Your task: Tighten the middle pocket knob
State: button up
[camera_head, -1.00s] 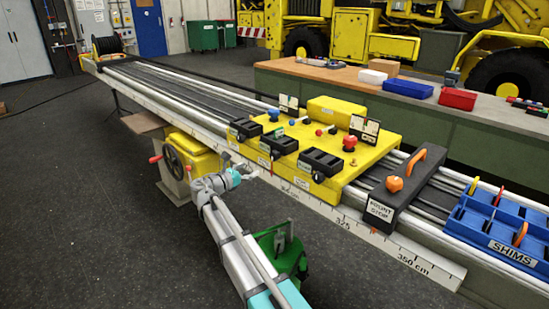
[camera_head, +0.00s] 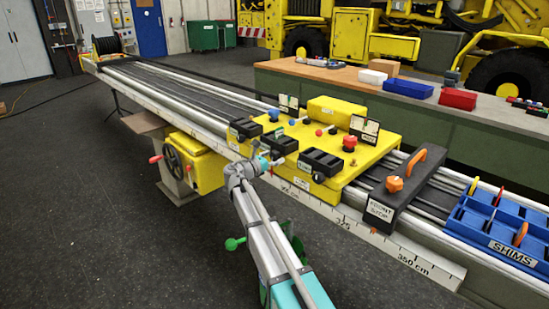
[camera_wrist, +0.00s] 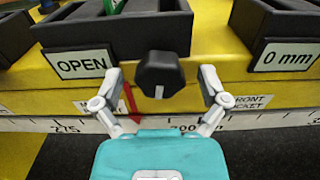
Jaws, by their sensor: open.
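The middle pocket knob (camera_wrist: 158,74) is black and lobed, with a pale mark pointing down, on the front face of the yellow carriage (camera_head: 372,158). In the wrist view it sits just below the middle black pocket block (camera_wrist: 115,30), which carries an "OPEN" label (camera_wrist: 80,64). My gripper (camera_wrist: 160,80) is open, with one finger on each side of the knob and a visible gap to both. In the head view my gripper (camera_head: 270,162) is at the carriage front below the middle block (camera_head: 283,148), and the knob cannot be made out.
The right pocket block (camera_wrist: 275,25) has a "0 mm" label (camera_wrist: 288,57). A scale rail (camera_wrist: 65,126) runs below the knob. The front stop (camera_head: 398,193) and blue shims tray (camera_head: 500,228) are to the right. A handwheel (camera_head: 174,160) is to the left.

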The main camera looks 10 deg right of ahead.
jog(key=shift+d, duration=0.1)
jog(key=c, duration=1.2)
jog(key=shift+o, duration=0.2)
jog(key=shift+w, duration=0.1)
